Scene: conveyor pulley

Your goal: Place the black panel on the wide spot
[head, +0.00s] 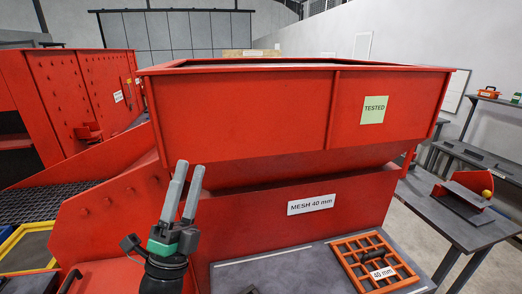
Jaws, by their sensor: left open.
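My left gripper (190,168) points upward in front of the red machine, with its two grey fingers apart and nothing between them. My right gripper is out of view. I cannot pick out the black panel with certainty. A dark grey panel with a yellow frame (13,238) shows at the lower left, cut off by the picture edge, well left of my left gripper. I cannot identify the wide spot either.
A red hopper (235,115) with a "TESTED" label fills the middle. Below it is a "MESH 40 mm" label (311,204). An orange grid (362,243) tagged 40 mm lies on a grey surface (265,268). A dark bench (440,222) stands right.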

